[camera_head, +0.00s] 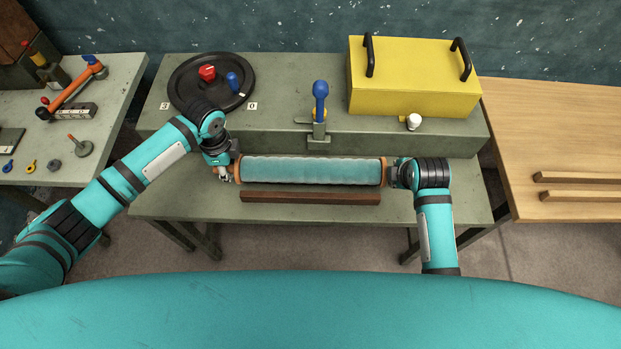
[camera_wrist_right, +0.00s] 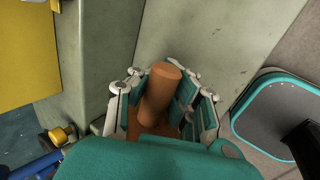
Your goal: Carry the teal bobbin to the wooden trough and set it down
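The teal bobbin (camera_head: 312,170), a long roller with brown wooden ends, lies level across the front of the green bench. My left gripper (camera_head: 223,172) is at its left end. Its fingers are small and partly hidden there, so I cannot tell if they are closed. My right gripper (camera_head: 398,174) is at the bobbin's right end. In the right wrist view its fingers (camera_wrist_right: 160,105) stand closely on both sides of the brown end peg (camera_wrist_right: 162,88). The wooden trough appears to be the pair of parallel wooden rails (camera_head: 580,197) on the light wooden table at right.
A dark brown bar (camera_head: 310,198) lies just in front of the bobbin. Behind it are a blue-handled clamp (camera_head: 320,105), a yellow box (camera_head: 410,85) and a black disc (camera_head: 185,95).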

